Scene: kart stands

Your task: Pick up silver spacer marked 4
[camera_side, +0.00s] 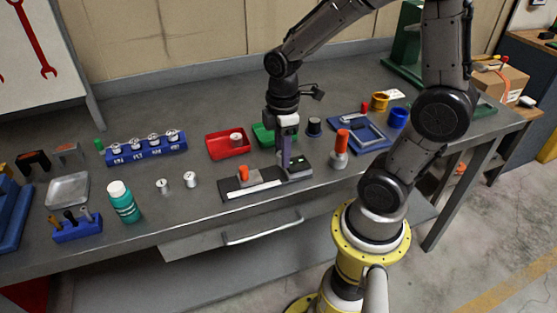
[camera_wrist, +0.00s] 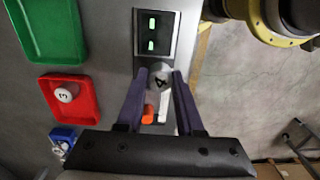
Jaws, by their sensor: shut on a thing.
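The silver spacer marked 4 (camera_wrist: 161,82) sits between my fingertips in the wrist view, its number facing the camera. My gripper (camera_wrist: 160,76) is shut on it, one purple-grey finger on each side. In the side view, my gripper (camera_side: 286,166) points down at the right part of a long dark gauge base (camera_side: 238,191), beside its small display (camera_side: 299,163). The spacer is mostly hidden there behind the fingers. I cannot tell whether it touches the base. The display (camera_wrist: 152,42) shows two green readouts just beyond the spacer in the wrist view.
A red tray (camera_side: 219,154) holds a spacer marked 3 (camera_wrist: 63,94). A green tray (camera_side: 262,142) is beside it. Two loose silver spacers (camera_side: 177,183) stand left of the gauge. A blue rack (camera_side: 132,154) holds several more.

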